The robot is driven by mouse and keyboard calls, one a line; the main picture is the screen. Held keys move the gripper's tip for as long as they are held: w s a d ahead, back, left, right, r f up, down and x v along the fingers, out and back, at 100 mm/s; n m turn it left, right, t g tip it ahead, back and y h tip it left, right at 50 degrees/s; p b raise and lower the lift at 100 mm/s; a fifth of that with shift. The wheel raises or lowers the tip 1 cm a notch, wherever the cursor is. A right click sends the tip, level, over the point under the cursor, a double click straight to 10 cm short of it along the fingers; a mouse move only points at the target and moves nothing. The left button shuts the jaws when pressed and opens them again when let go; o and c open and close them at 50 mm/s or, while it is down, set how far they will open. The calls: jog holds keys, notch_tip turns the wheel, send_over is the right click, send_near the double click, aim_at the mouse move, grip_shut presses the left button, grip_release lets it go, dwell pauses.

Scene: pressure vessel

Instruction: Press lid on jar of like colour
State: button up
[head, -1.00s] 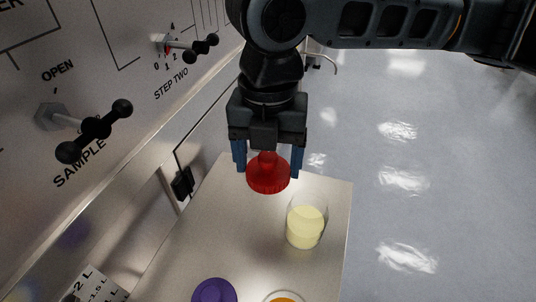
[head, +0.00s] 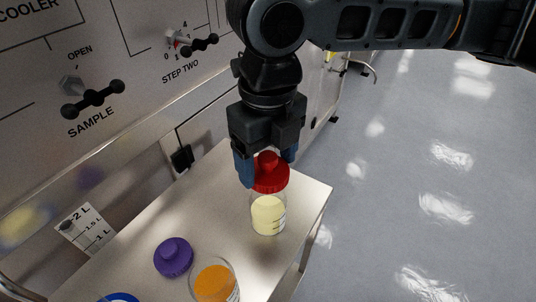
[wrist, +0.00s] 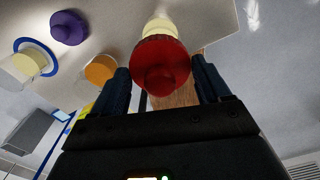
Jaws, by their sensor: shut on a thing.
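My gripper (head: 268,165) is shut on the knob of a red lid (head: 271,176). It holds the lid level, directly over the clear jar with pale yellow contents (head: 267,214), which stands upright on the bench. The lid overlaps the jar's top; I cannot tell whether they touch. In the wrist view the red lid (wrist: 160,66) lies between the fingers, with part of the pale yellow jar (wrist: 160,26) beyond it. A purple lid (head: 173,257) lies loose on the bench. A jar with orange contents (head: 214,282) stands near the front.
A blue rim (head: 121,298) is cut off at the head view's bottom edge. A panel with black valve handles (head: 92,98) rises at the left. The steel bench top (head: 225,215) has free room between the jars, and its right edge drops to the floor.

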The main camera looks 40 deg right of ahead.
aim_at(268, 171)
notch_tip(268, 171, down, 4)
jog(key=b, duration=0.2)
jog(key=shift+r+b, duration=0.25)
jog(key=shift+b, duration=0.05)
jog(key=shift+f+b, duration=0.55)
jog(key=shift+f, duration=0.35)
jog(key=shift+f, duration=0.15)
dwell(1.8)
jog(key=o, duration=1)
jog(key=shift+p, duration=0.35)
jog(key=shift+r+p, duration=2.85)
jog(key=shift+r, duration=0.7)
jog(key=shift+c, duration=0.2)
